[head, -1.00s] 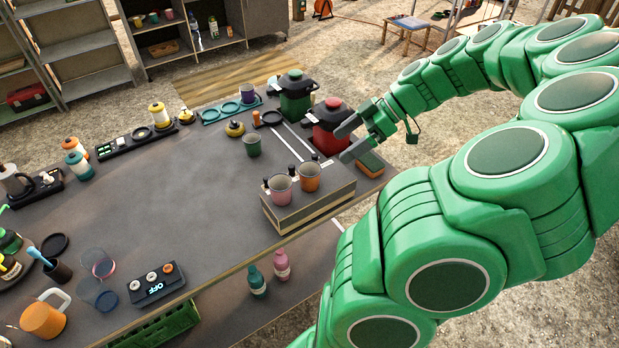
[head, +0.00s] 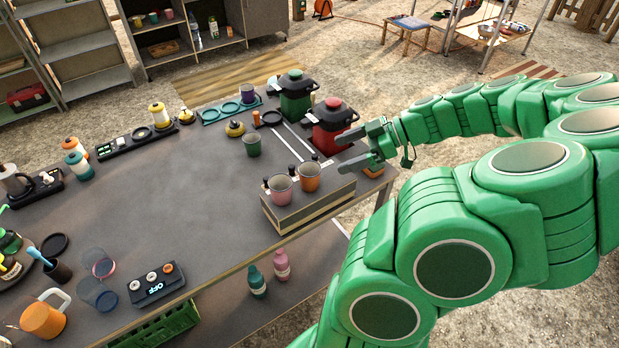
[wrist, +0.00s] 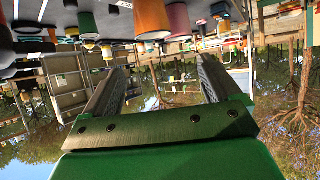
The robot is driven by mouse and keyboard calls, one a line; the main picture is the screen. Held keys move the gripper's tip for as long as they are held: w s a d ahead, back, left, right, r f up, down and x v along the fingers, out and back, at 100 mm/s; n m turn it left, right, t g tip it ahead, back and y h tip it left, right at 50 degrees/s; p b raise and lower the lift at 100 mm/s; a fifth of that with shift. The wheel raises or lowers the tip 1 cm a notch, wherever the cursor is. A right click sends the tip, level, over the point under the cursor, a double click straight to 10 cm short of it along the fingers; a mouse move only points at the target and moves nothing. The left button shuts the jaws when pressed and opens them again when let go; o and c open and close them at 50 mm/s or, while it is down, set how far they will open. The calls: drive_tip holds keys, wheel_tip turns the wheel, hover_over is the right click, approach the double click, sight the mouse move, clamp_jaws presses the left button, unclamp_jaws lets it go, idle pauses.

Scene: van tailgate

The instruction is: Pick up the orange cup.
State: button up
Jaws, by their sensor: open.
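In the wrist view, which looks upside down, an orange cup (wrist: 152,19) hangs at the top edge, beyond my spread fingers (wrist: 160,78). Nothing is between the fingers.
The red canister (head: 332,136) with a black lid stands close behind my gripper, with a green canister (head: 295,102) beyond. A dark green cup (head: 252,146) stands left of the holder. An orange mug (head: 41,320) is at the front left. The table's middle (head: 190,210) is clear.

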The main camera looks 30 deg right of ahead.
sight(318, 167)
drive_tip(key=shift+w+a+f, duration=0.75)
drive_tip(key=shift+a+f, duration=0.15)
drive_tip(key=shift+f, duration=0.25)
drive_tip(key=shift+w+a+f, duration=0.75)
drive_tip(key=shift+a+f, duration=0.15)
drive_tip(key=shift+f, duration=0.3)
drive_tip(key=shift+w+a+f, duration=0.75)
drive_tip(key=shift+a+f, duration=0.15)
drive_tip(key=shift+f, duration=0.25)
drive_tip(key=c, duration=1.2)
drive_tip(key=shift+r, duration=0.1)
drive_tip(key=shift+r, duration=0.55)
wheel_tip(318, 167, up, 2)
drive_tip(key=shift+r, duration=0.1)
drive_tip(key=shift+s+a+r, duration=1)
drive_tip(key=shift+s+r, duration=0.6)
drive_tip(key=shift+s, duration=0.5)
drive_tip(key=shift+s+a+r, duration=0.95)
drive_tip(key=shift+s+r, duration=0.6)
drive_tip(key=shift+s, duration=0.6)
drive_tip(key=shift+s+a+r, duration=1)
drive_tip(key=shift+s+r, duration=0.6)
drive_tip(key=shift+s, duration=0.5)
